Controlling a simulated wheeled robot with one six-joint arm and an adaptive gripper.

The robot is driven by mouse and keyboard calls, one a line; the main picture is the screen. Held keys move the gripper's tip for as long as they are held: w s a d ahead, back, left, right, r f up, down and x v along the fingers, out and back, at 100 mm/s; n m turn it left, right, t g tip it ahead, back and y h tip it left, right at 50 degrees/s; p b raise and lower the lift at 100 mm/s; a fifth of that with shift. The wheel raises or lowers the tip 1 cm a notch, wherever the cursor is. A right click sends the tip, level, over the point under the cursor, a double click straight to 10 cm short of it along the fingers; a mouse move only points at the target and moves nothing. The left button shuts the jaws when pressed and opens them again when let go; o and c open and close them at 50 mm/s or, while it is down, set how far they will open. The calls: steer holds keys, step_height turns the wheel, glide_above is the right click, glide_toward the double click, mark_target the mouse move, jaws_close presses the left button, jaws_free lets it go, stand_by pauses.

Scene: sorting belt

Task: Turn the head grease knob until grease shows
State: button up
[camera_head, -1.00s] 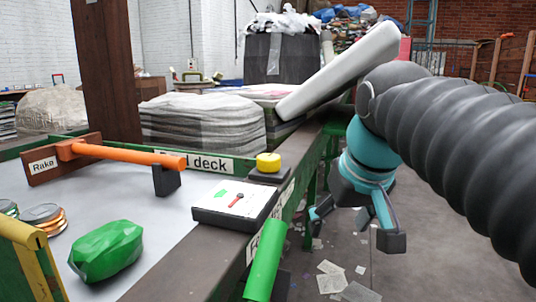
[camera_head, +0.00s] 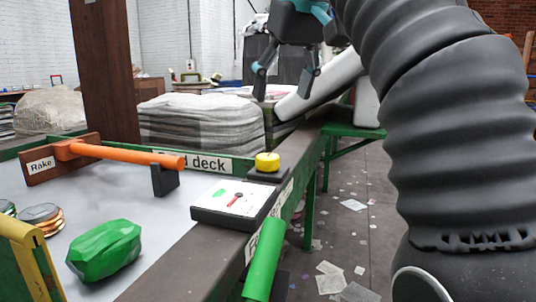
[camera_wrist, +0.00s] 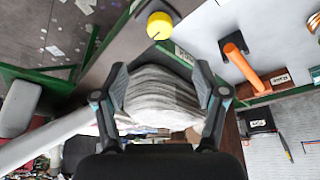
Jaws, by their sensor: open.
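A round yellow knob (camera_head: 268,162) stands on a black base on the dark rail of the sorting deck. No label naming it as the head grease knob is readable, and I see no grease. It also shows in the wrist view (camera_wrist: 160,25), near the top edge. My gripper (camera_head: 284,80) is open and empty, high above the deck's far end. In the head view it is above the knob and apart from it. In the wrist view my gripper (camera_wrist: 160,78) has its two fingers spread, with the grey wrapped bale (camera_wrist: 158,112) beyond them.
A white panel (camera_head: 232,196) with green and red marks sits on the rail near the knob. A green roller (camera_head: 265,262) sticks out at the front edge. An orange rake handle (camera_head: 125,154) and green lump (camera_head: 104,249) are on the deck (camera_head: 165,235). A white beam (camera_head: 320,88) slants behind.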

mark_target(268, 156)
steer(key=b+x, duration=0.3)
steer(key=x, duration=1)
steer(key=shift+w+f, duration=0.1)
steer(key=shift+f, duration=0.3)
steer(key=c, duration=1.1)
